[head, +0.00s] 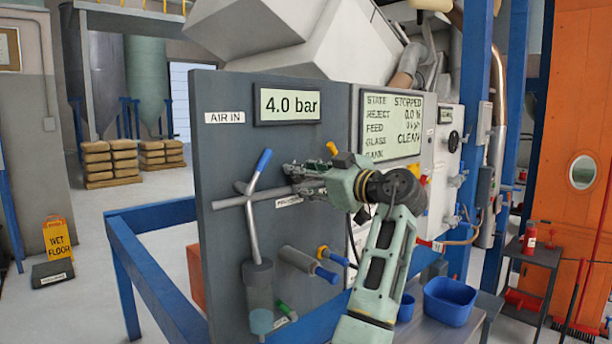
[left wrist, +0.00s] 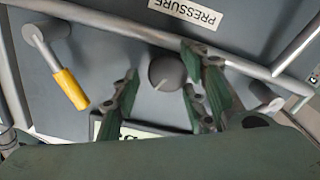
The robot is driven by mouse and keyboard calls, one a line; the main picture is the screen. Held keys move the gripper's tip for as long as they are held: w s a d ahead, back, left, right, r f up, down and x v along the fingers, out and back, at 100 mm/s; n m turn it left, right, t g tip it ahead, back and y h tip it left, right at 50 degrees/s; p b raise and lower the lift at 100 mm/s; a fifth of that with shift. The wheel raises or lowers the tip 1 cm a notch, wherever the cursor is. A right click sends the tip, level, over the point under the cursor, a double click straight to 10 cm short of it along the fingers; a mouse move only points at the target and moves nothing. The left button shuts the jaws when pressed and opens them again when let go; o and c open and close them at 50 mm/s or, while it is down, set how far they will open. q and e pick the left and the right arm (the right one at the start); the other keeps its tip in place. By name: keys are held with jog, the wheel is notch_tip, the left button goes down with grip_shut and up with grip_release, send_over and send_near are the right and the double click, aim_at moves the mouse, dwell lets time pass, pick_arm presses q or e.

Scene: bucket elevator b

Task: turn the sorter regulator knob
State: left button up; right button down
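The knob (left wrist: 167,72) is a round grey dial with a light pointer line, on the grey panel (head: 225,160). In the left wrist view it sits between the two fingers of my left gripper (left wrist: 160,88). In the head view my left gripper (head: 303,180) is close to the panel and hides the knob. My right gripper is not in view.
A grey pipe (head: 235,201) and a blue-handled valve lever (head: 263,162) are close beside the gripper. A yellow-handled lever (left wrist: 70,88) is left of the knob. A 4.0 bar display (head: 288,104) is above. A blue rail (head: 150,275) stands in front on the left.

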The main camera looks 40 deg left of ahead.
pick_arm(q)
jog(key=shift+o, duration=0.4)
jog(key=shift+w+r, duration=0.1)
jog(key=shift+r, duration=0.05)
jog(key=s+d, duration=0.1)
jog(key=d, duration=1.1)
jog(key=shift+s, duration=0.15)
